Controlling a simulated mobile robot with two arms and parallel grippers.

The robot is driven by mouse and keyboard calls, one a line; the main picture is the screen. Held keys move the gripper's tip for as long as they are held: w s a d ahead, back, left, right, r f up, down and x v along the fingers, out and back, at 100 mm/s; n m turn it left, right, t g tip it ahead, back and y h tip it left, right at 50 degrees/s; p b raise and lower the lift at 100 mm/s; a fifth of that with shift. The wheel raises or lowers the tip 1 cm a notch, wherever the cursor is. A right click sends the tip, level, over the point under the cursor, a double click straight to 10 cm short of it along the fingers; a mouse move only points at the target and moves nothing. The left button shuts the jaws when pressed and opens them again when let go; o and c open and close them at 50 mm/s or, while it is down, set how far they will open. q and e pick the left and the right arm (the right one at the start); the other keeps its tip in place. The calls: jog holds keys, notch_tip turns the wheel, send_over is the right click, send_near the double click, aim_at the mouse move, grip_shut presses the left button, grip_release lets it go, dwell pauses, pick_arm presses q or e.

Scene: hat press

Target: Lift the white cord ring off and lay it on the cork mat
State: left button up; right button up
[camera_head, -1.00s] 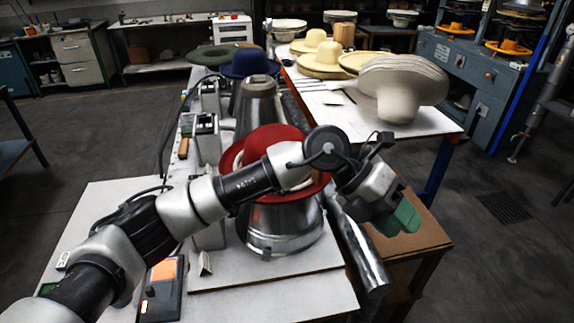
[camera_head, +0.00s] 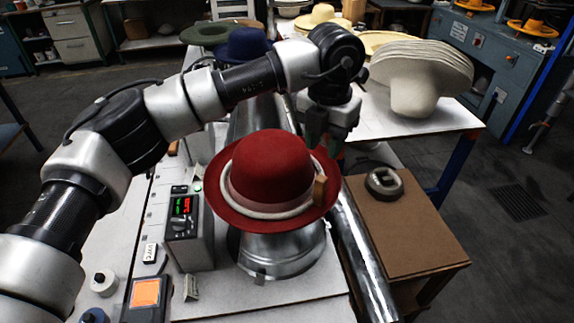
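The white cord ring (camera_head: 240,205) lies around the foot of the crown of a red felt hat (camera_head: 272,165), on its brim; its far side is hidden behind the crown. A small brown tab (camera_head: 320,190) stands at its right side. The hat sits on a shiny metal block (camera_head: 275,255). My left gripper (camera_head: 324,142) points down just behind and right of the crown, with dark green fingers apart and nothing seen between them. A flat brown surface (camera_head: 420,235), which looks like the cork mat, lies at the right. My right gripper is out of view.
A dark grey round object (camera_head: 384,183) rests on the far part of the brown surface. A metal tube (camera_head: 362,255) runs between it and the hat block. A control box (camera_head: 190,228) stands left of the hat. Stacked pale hats (camera_head: 420,75) stand behind.

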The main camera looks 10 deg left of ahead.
aim_at(321, 178)
pick_arm(q)
jog(key=f, duration=0.2)
jog(key=s+f+p, duration=0.1)
jog(key=f, duration=0.1)
jog(key=shift+s+f, duration=0.1)
jog(key=shift+s, duration=0.05)
jog(key=shift+f, duration=0.3)
jog(key=shift+f+p, duration=0.3)
jog(key=shift+p, duration=0.25)
notch_tip(321, 178, down, 4)
jog(key=shift+r+p, duration=0.2)
jog(key=shift+p, duration=0.9)
jog(key=shift+f, duration=0.6)
jog(key=shift+w, duration=0.2)
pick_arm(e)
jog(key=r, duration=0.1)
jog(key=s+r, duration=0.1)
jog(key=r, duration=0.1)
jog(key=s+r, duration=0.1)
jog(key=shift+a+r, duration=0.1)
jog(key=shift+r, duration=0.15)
pick_arm(q)
grip_shut()
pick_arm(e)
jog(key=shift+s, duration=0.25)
